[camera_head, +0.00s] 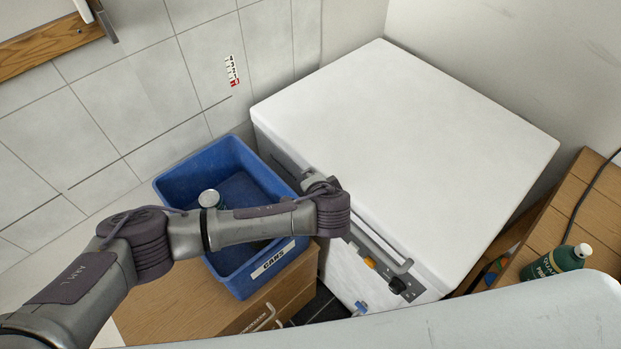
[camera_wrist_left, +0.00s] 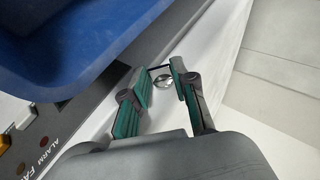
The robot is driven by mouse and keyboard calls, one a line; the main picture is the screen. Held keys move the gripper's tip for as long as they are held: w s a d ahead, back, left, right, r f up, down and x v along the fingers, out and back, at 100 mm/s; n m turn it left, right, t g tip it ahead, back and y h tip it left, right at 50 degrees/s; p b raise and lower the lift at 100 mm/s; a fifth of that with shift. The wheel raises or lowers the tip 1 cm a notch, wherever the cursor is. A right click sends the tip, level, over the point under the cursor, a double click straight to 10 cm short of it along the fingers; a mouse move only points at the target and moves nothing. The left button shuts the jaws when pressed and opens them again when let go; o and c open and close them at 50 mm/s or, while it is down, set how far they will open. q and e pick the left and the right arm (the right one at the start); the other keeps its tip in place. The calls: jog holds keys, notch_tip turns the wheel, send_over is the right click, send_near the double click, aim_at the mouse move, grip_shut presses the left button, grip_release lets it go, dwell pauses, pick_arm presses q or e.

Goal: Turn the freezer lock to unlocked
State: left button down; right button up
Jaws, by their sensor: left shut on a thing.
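The white chest freezer (camera_head: 410,130) stands in the corner with its lid closed. A shiny round metal lock part (camera_wrist_left: 163,82) shows on its front in the left wrist view. My left gripper (camera_wrist_left: 162,74) has its green-padded fingers on either side of this part and is shut on it. Which way the lock is turned cannot be told. In the head view my left wrist hides most of the gripper and the lock at the freezer's front edge. My right gripper is not in view.
A blue crate (camera_head: 270,280) labelled CANS sits on a wooden cabinet (camera_head: 288,296) close beside the gripper. The freezer's lid handle (camera_head: 380,252) and control panel (camera_head: 400,286) are to the right of my wrist. A green bottle (camera_head: 557,262) stands at the right.

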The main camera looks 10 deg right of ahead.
pick_arm(q)
jog(key=shift+s+f+m+t+y+b, duration=0.15)
jog(key=shift+t+y+b, duration=0.1)
jog(key=shift+t, duration=0.25)
jog(key=shift+f+m+t+y+b, duration=0.1)
jog(key=shift+m+t+y+b, duration=0.1)
jog(key=shift+t, duration=0.3)
jog(key=c, duration=0.9)
grip_release()
jog(key=shift+r, duration=0.1)
jog(key=v, duration=1.2)
